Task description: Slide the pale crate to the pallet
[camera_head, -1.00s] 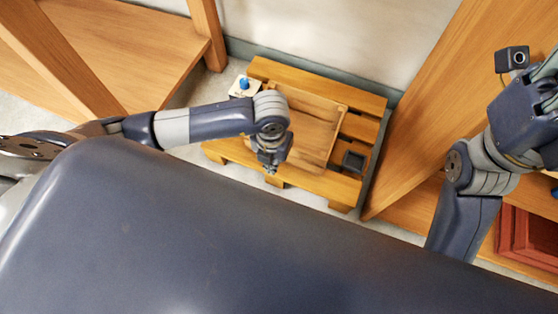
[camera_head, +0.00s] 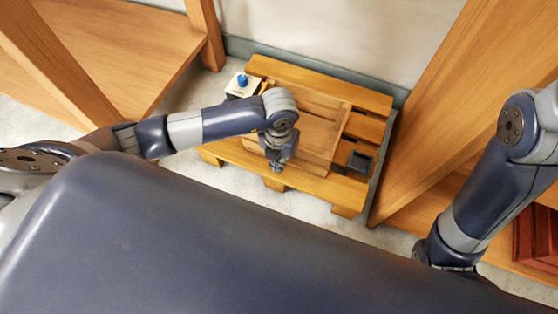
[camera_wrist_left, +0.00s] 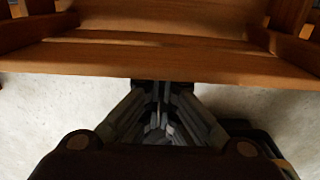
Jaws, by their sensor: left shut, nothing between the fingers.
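The pale crate (camera_head: 318,112), a shallow light-wood box, lies on the wooden pallet (camera_head: 367,127) against the wall. Its left part is covered by my left arm. My left gripper (camera_head: 275,165) points down at the crate's near side, close to the pallet's front edge. Its fingers are closed and empty. In the left wrist view the gripper (camera_wrist_left: 158,125) is in front of a wooden edge (camera_wrist_left: 150,62), with pale floor below; I cannot tell whether they touch. My right arm is at the right of the head view, with its gripper out of sight.
A small dark box (camera_head: 359,162) sits on the pallet's right side. A blue-topped item (camera_head: 242,80) stands at its left corner. Wooden beams (camera_head: 440,110) flank the pallet on the right and shelving (camera_head: 130,50) on the left. A red crate (camera_head: 537,235) is at far right.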

